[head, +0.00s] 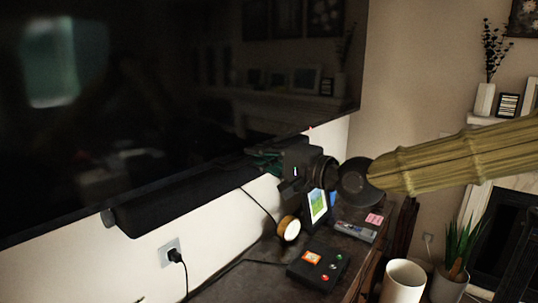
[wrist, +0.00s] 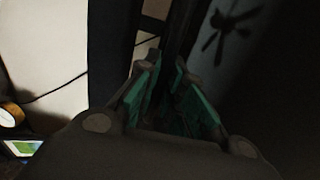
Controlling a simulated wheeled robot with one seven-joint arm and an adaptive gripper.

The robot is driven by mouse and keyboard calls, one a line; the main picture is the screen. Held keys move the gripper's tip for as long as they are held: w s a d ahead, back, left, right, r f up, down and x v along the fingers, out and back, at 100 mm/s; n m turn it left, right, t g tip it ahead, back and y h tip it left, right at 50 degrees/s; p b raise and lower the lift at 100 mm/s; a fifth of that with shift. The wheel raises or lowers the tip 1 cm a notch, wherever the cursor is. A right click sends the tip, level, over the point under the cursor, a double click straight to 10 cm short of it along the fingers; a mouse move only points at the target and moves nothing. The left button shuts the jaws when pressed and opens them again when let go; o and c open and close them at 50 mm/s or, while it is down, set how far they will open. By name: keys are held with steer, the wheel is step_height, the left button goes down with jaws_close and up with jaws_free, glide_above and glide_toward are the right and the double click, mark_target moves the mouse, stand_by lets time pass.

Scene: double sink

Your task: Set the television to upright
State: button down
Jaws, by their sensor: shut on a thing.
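The television (head: 190,80) is a large black wall screen filling the upper left of the head view. Its lower edge slants up to the right, and it looks tilted relative to the wall. My gripper (head: 262,160), with teal fingers, is at the lower edge near the right corner. In the wrist view my gripper (wrist: 177,95) has its fingers on both sides of the dark television edge (wrist: 180,35), shut on it. The glossy screen is to the right there, with a fan reflected in it. The television's back and mount are mostly hidden.
A black soundbar (head: 190,195) hangs just below the television. The wooden sideboard (head: 265,275) below holds a small tablet (head: 318,205), a black button box (head: 318,264) and a round gold-rimmed item (head: 288,228). A white pot (head: 403,283) and a plant (head: 458,250) stand at right.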

steer(key=c, duration=1.8)
jaws_free()
steer(key=shift+d, duration=0.1)
steer(key=shift+o, duration=1.4)
steer(key=shift+s+d, duration=0.1)
steer(key=shift+d, duration=0.2)
steer(key=v, duration=1.1)
steer(key=shift+s+d, duration=0.2)
steer(key=shift+d, duration=0.15)
